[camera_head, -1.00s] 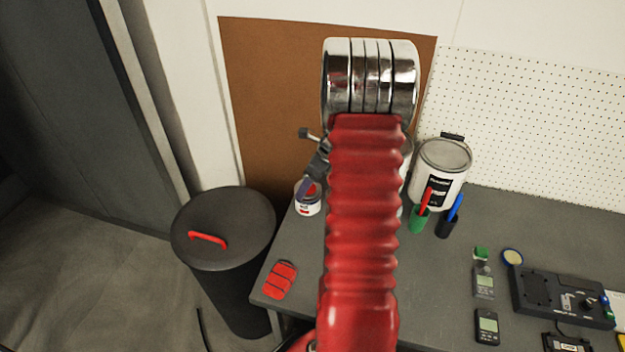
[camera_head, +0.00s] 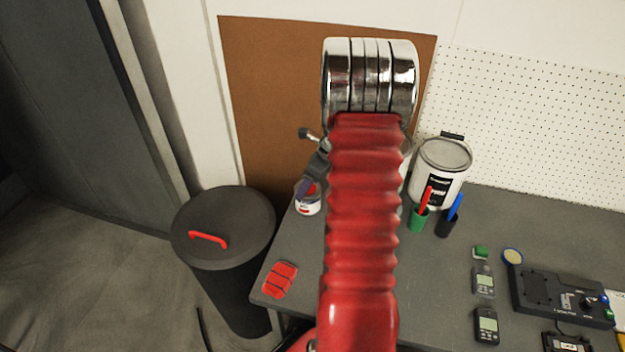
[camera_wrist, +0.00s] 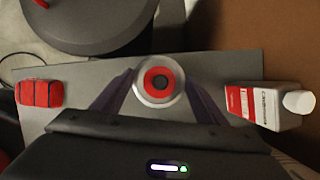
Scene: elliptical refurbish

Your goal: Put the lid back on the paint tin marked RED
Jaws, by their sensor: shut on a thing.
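A small white paint tin with a red mark (camera_head: 308,205) stands on the grey bench in the head view, just left of my red arm. My gripper (camera_head: 306,189) is at the top of this tin, partly hidden by my arm. In the wrist view, my gripper's (camera_wrist: 157,80) purple fingers lie on either side of a round silver-rimmed lid (camera_wrist: 158,96) with a red ring and a dark centre. The gripper is shut on the lid, which is over the tin. The tin's side is hidden from above, and I cannot tell whether the lid is fully seated.
A red segmented object (camera_head: 280,279) lies near the bench's left edge. A dark bin (camera_head: 222,225) stands beside the bench. A large tin (camera_head: 440,175) and pen holders stand right of my arm.

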